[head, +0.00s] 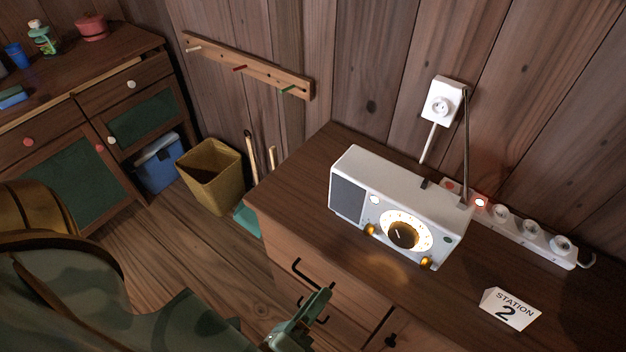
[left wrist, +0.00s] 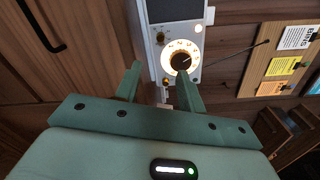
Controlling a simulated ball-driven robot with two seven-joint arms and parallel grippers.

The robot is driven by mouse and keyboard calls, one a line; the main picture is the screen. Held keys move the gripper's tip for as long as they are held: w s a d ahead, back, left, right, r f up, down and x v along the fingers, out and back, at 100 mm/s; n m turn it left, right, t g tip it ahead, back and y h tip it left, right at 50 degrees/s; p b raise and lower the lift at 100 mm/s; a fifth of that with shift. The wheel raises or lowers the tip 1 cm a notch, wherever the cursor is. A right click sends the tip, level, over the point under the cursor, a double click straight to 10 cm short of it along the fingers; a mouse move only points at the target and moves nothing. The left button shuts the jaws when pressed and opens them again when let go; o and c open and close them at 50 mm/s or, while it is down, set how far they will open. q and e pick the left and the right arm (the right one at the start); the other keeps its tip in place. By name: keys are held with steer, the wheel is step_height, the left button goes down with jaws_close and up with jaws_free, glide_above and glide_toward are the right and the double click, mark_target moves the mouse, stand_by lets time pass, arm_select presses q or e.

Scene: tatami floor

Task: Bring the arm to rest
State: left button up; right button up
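My left arm (head: 70,290), with a green camouflage pattern, comes in from the left of the head view. Its green gripper (head: 312,312) is at the bottom, in front of the cabinet's drawer fronts and below the radio. In the left wrist view the left gripper (left wrist: 161,82) has its two fingers apart with nothing held between them. Beyond the fingers is the white radio (left wrist: 178,40) with a lit dial. In the head view the radio (head: 400,205) stands upright on the cabinet top, apart from the gripper. My right gripper is in neither view.
The dark wooden cabinet (head: 290,185) has black drawer handles (head: 308,272) close to the gripper. A power strip (head: 520,228) and a "STATION 2" sign (head: 508,309) are on its top. A yellow bin (head: 210,178) and a blue bin (head: 160,165) stand on the floor at left.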

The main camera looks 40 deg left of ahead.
arm_select(q)
steer(key=shift+s, duration=0.15)
stand_by(0.4)
steer(key=s+a+f+n+g, duration=0.25)
steer(key=s+f+g, duration=0.25)
steer(key=f, duration=0.6)
steer(key=s+a+f+n+g, duration=0.1)
steer(key=s+a+f+g, duration=0.3)
steer(key=f, duration=0.8)
steer(key=s+a+f+n+g+p, duration=0.2)
steer(key=s+f+n+g+p, duration=0.1)
steer(key=s+n, duration=0.4)
steer(key=s+a+f+n+g+p, duration=0.3)
steer(key=s+f+n+g, duration=0.2)
steer(key=s, duration=0.8)
steer(key=shift+s+f+n+g, duration=0.3)
steer(key=shift+f+n, duration=0.7)
steer(key=shift+n, duration=0.55)
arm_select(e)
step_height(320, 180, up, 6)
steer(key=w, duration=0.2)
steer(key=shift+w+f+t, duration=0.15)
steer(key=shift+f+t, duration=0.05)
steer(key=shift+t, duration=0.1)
